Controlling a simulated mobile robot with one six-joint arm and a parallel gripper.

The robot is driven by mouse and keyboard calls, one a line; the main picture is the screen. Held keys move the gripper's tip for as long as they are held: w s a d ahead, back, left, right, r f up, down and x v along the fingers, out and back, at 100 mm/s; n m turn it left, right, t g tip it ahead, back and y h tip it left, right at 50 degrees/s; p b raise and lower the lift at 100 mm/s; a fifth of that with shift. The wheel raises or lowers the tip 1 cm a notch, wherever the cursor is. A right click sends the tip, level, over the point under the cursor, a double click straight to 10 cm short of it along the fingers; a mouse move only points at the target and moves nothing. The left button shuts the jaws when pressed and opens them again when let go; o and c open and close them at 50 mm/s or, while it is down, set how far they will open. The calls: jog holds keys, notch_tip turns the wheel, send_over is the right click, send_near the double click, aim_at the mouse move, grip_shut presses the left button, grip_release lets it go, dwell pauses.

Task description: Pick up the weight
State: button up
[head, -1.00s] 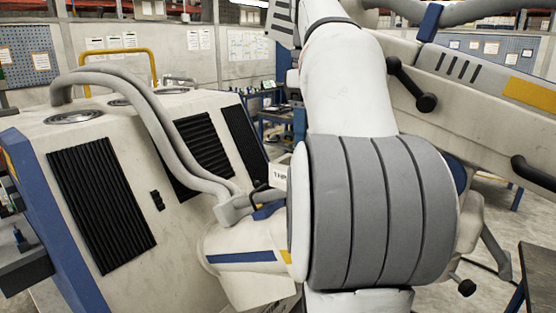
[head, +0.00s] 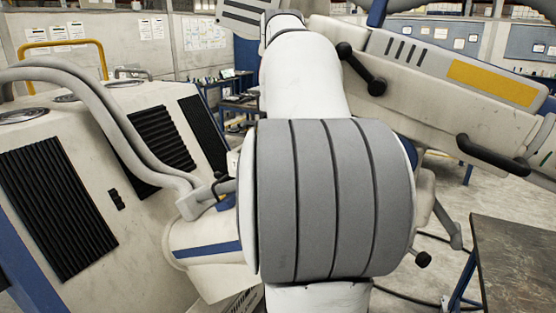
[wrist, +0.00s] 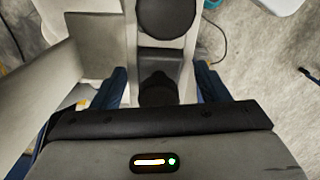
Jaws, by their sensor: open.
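I cannot pick out the weight with certainty. In the wrist view, my gripper (wrist: 160,76) is open, with its two dark blue fingers apart to left and right. Between them lies part of a pale grey structure with a black knob-like piece (wrist: 157,88). A dark round piece (wrist: 167,15) sits on the same structure beyond the fingertips. Neither is visibly gripped, and I cannot tell if the fingers touch the structure. In the head view, a large white arm with a grey banded drum (head: 330,198) fills the middle. My gripper does not show there.
A white vented cabinet (head: 105,225) with grey hoses stands left. A pale beam (head: 430,105) with black handles and a yellow patch crosses the upper right. A dark-topped table (head: 520,260) stands at lower right.

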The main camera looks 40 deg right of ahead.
grip_shut()
dwell(0.8)
jog(key=shift+r, duration=0.1)
